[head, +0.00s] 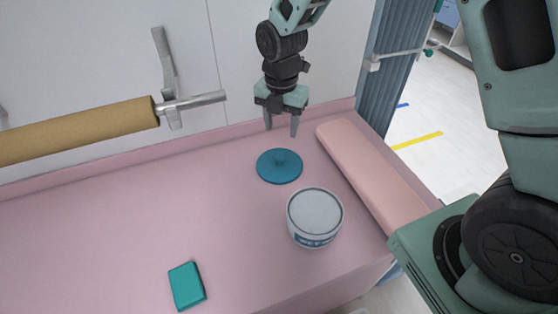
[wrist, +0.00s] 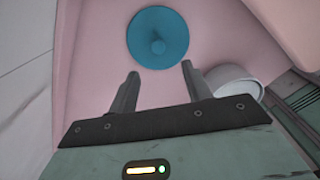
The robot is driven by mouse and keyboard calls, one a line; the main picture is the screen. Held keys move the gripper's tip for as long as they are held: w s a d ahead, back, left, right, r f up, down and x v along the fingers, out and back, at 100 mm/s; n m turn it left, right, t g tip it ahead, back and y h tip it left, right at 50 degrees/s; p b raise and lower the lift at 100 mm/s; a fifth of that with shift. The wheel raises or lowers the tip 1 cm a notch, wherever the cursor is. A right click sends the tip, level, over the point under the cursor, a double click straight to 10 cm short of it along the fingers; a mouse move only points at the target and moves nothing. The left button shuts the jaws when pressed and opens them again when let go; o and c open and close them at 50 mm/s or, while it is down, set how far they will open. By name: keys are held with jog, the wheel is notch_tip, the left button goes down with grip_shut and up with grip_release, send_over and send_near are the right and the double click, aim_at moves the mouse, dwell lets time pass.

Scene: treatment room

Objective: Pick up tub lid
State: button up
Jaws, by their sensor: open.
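The tub lid (head: 279,166) is a round blue disc with a small raised knob at its centre. It lies flat on the pink surface (head: 150,220). In the wrist view the lid (wrist: 158,38) is beyond my fingertips, with its knob lined up between them. My gripper (head: 281,128) is open and empty. It points down, above and behind the lid as the head view sees it, apart from it. A white tub (head: 315,218) with a blue label stands in front of the lid; it also shows at the right in the wrist view (wrist: 236,82).
A pink bolster (head: 372,175) lies along the right edge. A teal block (head: 187,286) lies at the front left. A brown paper roll (head: 75,131) hangs on a metal bar at the wall. The left of the surface is clear.

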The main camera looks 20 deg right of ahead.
jog(key=p, duration=0.1)
send_over(280, 156)
notch_tip(280, 156, down, 5)
jog(key=shift+s+f, duration=0.1)
jog(key=shift+s, duration=0.05)
jog(key=shift+f+p, duration=1.2)
jog(key=shift+f, duration=1.3)
jog(key=c, duration=1)
